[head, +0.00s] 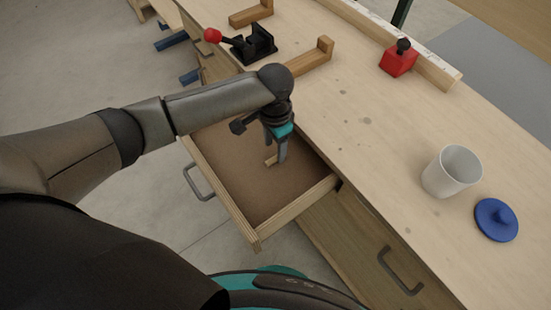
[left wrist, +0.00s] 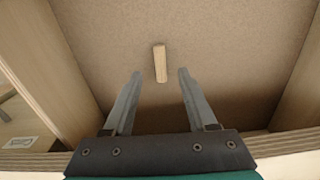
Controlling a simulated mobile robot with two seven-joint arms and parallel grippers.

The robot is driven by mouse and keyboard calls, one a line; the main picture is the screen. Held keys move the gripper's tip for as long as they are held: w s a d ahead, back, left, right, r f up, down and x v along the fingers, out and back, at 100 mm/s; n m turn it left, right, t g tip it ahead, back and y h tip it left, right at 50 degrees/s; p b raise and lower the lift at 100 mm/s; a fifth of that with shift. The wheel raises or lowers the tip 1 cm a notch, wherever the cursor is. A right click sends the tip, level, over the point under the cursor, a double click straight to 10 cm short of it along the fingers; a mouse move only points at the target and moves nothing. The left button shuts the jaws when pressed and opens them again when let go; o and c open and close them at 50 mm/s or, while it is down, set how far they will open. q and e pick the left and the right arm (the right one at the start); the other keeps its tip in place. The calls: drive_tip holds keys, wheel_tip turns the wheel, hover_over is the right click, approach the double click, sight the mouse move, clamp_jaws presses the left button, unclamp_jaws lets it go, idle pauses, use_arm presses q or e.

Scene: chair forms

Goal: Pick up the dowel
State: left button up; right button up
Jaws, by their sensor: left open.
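The dowel (left wrist: 160,63) is a short, light wooden stick lying on the brown floor of the open drawer (head: 222,207). In the head view only a small part of the dowel (head: 271,160) shows beside my gripper finger. My left gripper (head: 277,160) reaches down into the drawer from above. In the left wrist view my left gripper (left wrist: 158,74) is open, with its two fingers apart and nothing between their tips. The dowel appears beyond the fingertips, roughly centred between them. I cannot tell the exact gap to it. My right gripper is not in view.
On the workbench (head: 345,120) stand a black clamp with a red knob (head: 255,45), wooden L-shaped pieces (head: 312,60), a red block (head: 398,60), a white cup (head: 451,172) and a blue lid (head: 496,221). A closed drawer handle (head: 398,272) protrudes below.

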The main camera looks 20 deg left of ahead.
sight(275, 157)
use_arm(q)
wheel_tip(275, 157, down, 4)
drive_tip(key=shift+w+d+f+b, duration=0.1)
drive_tip(key=shift+b, duration=0.7)
drive_tip(key=shift+f, duration=0.2)
clamp_jaws()
